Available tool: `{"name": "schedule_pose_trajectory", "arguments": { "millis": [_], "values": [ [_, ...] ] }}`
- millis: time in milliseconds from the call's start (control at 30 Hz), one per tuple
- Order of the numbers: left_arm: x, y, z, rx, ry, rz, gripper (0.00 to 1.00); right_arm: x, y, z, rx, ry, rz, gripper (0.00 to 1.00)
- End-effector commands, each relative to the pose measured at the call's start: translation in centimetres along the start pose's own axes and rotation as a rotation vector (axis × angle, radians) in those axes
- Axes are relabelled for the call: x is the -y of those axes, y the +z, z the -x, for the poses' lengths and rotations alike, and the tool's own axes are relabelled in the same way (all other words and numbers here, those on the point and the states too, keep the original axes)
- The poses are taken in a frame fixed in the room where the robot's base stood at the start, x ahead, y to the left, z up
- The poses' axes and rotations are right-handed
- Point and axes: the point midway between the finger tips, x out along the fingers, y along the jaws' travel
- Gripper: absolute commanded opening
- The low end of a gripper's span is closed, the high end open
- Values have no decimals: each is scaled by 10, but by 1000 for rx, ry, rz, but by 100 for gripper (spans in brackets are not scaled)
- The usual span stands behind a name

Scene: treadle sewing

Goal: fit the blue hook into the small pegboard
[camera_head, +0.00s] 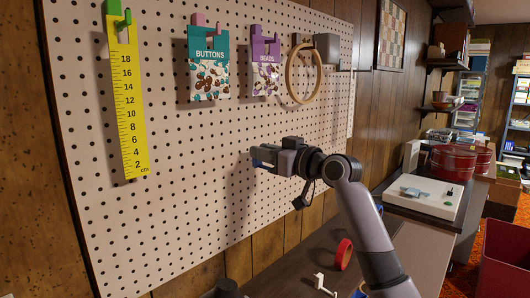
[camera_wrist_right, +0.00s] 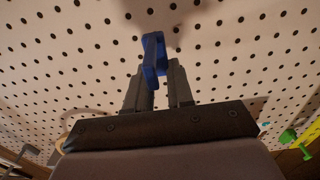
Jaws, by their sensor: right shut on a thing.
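The blue hook (camera_wrist_right: 153,55) stands between the fingertips of my right gripper (camera_wrist_right: 160,85) in the right wrist view. The gripper is shut on it. In the head view my right gripper (camera_head: 268,155) is in front of the lower right part of a white pegboard (camera_head: 215,165), and only a little of the blue hook (camera_head: 257,163) shows there. The pegboard's holes also fill the right wrist view (camera_wrist_right: 230,50). I cannot tell whether the hook touches the board or sits in a hole.
A yellow ruler (camera_head: 127,105), a buttons packet (camera_head: 209,70), a beads packet (camera_head: 266,70) and a wooden hoop (camera_head: 291,85) hang on the board above. Below, a red tape roll (camera_head: 344,253) and a white bracket-like piece (camera_head: 322,284) lie on the table. The board around my gripper is clear.

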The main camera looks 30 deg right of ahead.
Motion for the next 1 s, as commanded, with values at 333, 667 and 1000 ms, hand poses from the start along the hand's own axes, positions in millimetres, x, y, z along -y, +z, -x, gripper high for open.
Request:
{"name": "schedule_pose_trajectory", "arguments": {
  "millis": [333, 667, 1000],
  "values": [
    [0, -2, 1, 0, 0, 0, 43, 0, 0, -8, 1, -1, -1, 0],
    [0, -4, 3, 0, 0, 0, 43, 0, -1, -16, -1, -1, 0, 0],
    [0, -6, 4, 0, 0, -1, 43, 0, -1, -24, -1, -1, -1, 0]
  ]
}}
